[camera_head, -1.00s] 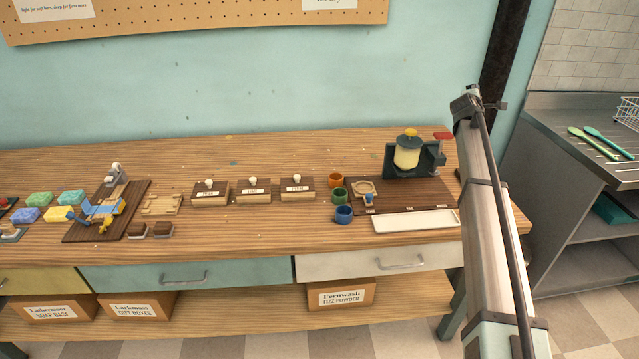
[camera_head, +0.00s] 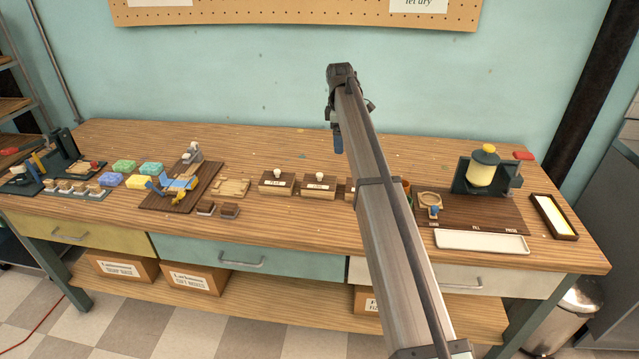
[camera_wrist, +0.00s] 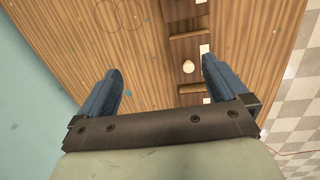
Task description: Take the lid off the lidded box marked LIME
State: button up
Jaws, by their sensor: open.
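Three small wooden lidded boxes with pale round knobs and white front labels stand in a row mid-bench: a left one (camera_head: 277,182), a middle one (camera_head: 319,186), and a right one (camera_head: 350,190) mostly hidden behind my arm. The label words are too small to read surely; the middle one looks like LIME. My gripper (camera_head: 338,138) is raised over the back of the bench, above and behind the right part of the row. In the wrist view my open gripper (camera_wrist: 162,66) has blue fingers apart with nothing between them; a knob (camera_wrist: 188,67) shows below, near the right finger.
A dark board with a yellow-topped press (camera_head: 483,168) and a white tray (camera_head: 482,241) stand to the right. A wooden board with a blue-and-yellow tool (camera_head: 174,186) lies left of the boxes, with coloured soaps (camera_head: 137,181) beyond. The bench behind the boxes is clear.

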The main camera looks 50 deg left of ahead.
jog(key=g, duration=0.1)
send_over(319, 175)
jog(key=shift+n+h, duration=0.3)
notch_tip(319, 175, down, 14)
jog(key=shift+d+r, duration=0.1)
jog(key=c, duration=0.8)
